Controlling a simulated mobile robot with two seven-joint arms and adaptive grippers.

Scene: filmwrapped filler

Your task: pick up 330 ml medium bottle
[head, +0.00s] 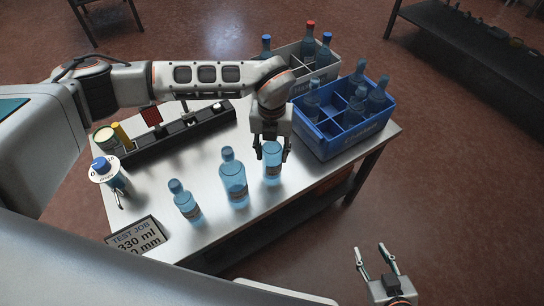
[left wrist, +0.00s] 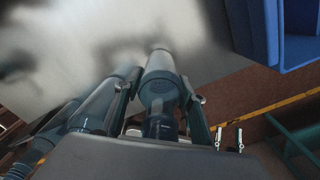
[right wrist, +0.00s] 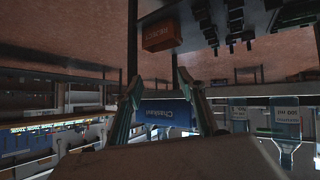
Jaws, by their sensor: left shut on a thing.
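Three clear blue bottles stand in a row at the front of the steel table: a small left bottle (head: 185,201), a larger middle bottle (head: 233,178) and a right bottle (head: 272,163). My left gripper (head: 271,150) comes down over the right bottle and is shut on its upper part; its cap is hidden. In the left wrist view the right bottle (left wrist: 160,85) lies between the fingers (left wrist: 160,98), with other bottles (left wrist: 98,105) to the left. I cannot tell whether its base touches the table. My right gripper (head: 377,262) is open and empty, off the table's front.
A blue crate (head: 352,137) with bottles stands close right of my left gripper. A grey crate (head: 329,73) with bottles is behind it. A black rack (head: 165,143), a white-topped container (head: 103,170) and a job card reading 330 ml (head: 139,238) are left.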

